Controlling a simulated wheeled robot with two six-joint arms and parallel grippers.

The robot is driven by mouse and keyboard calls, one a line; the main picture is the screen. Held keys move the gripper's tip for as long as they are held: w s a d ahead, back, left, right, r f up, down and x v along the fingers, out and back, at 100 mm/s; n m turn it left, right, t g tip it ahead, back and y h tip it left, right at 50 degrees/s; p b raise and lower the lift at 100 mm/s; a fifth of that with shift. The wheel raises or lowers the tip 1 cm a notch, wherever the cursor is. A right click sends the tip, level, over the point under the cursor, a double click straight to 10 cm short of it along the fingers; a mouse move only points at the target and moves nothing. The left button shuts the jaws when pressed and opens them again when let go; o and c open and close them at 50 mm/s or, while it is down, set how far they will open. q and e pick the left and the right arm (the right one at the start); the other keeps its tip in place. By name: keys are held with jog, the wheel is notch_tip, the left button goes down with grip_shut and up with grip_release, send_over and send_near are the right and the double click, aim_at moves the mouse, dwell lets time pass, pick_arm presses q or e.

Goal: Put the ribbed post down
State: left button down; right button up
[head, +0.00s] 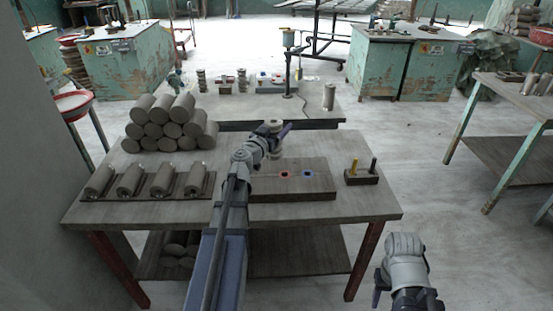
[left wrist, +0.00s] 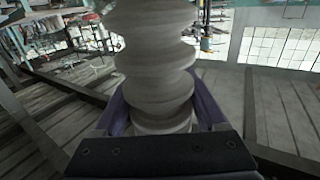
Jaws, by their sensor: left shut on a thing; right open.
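The ribbed post (left wrist: 155,65) is pale grey with thick stacked ridges. In the left wrist view it stands between the two purple fingers of my left gripper (left wrist: 158,112), which is shut on its lower visible part. In the head view the post (head: 275,153) is small and partly hidden by my left gripper (head: 279,138), near the back edge of the wooden block (head: 320,188). I cannot tell whether its base touches anything. My right gripper (head: 382,284) is open and empty, off the table's front right.
The block has a red-ringed hole (head: 285,174) and a blue-ringed hole (head: 308,174). A small stand with two pegs (head: 362,178) is right of it. Stacked clay cylinders (head: 165,125) and a tray of rolls (head: 143,197) fill the left. The table's front right corner is bare.

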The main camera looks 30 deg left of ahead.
pick_arm(q)
jog(key=shift+f+b, duration=3.7)
jog(key=shift+f, duration=0.5)
jog(key=shift+f, duration=0.2)
grip_release()
jog(key=shift+r, duration=0.1)
jog(key=shift+s+r, duration=0.1)
jog(key=shift+r, duration=0.1)
jog(key=s, duration=1.2)
jog(key=shift+d, duration=0.2)
jog(key=shift+w+f, duration=0.1)
